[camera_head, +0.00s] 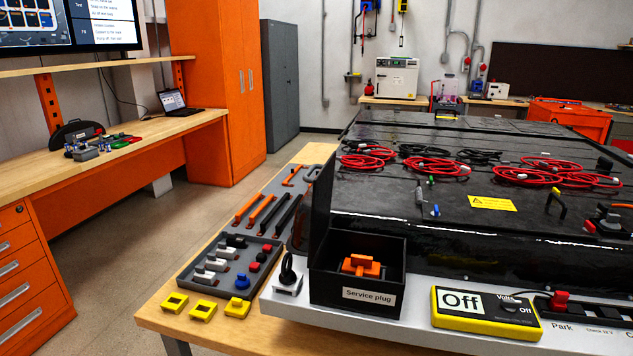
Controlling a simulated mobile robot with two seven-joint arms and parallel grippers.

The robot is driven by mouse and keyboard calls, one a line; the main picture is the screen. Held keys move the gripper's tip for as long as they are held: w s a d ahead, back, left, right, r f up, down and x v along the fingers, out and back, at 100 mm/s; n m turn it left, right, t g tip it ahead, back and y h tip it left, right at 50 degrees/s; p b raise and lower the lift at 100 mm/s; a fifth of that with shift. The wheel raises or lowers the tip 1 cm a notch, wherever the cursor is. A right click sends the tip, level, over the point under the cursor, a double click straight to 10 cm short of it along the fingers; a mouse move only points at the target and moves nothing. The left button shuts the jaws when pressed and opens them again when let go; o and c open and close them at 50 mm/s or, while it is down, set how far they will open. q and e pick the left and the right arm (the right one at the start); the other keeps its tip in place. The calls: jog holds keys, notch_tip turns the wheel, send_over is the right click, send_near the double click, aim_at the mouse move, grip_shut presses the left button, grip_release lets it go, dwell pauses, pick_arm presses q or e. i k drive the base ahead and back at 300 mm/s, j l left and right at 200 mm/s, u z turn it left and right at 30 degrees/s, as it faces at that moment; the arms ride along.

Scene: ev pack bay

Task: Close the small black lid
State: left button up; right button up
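The small black lid (322,208) stands upright and open along the left side of a black box (330,288) labelled "Service plug". The box is open at the top, and an orange plug (361,265) sits inside it. The box is at the front left corner of the large black battery pack (440,250). Neither of my grippers shows in the head view.
A yellow meter (487,313) reading "Off" lies right of the box. A black padlock-like part (287,270) stands just left of it. A grey tray (215,285) of small parts and several yellow pieces lie farther left. Red cables (436,166) lie on the pack.

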aim_at(322, 185)
jog(key=i+j+z, duration=0.15)
jog(key=j+z, duration=0.15)
jog(key=j, duration=0.2)
jog(key=i+j+z, duration=0.15)
jog(key=j+z, duration=0.15)
jog(key=j, duration=0.2)
jog(key=j+z, duration=0.3)
jog(key=j, duration=0.2)
jog(key=i, duration=0.05)
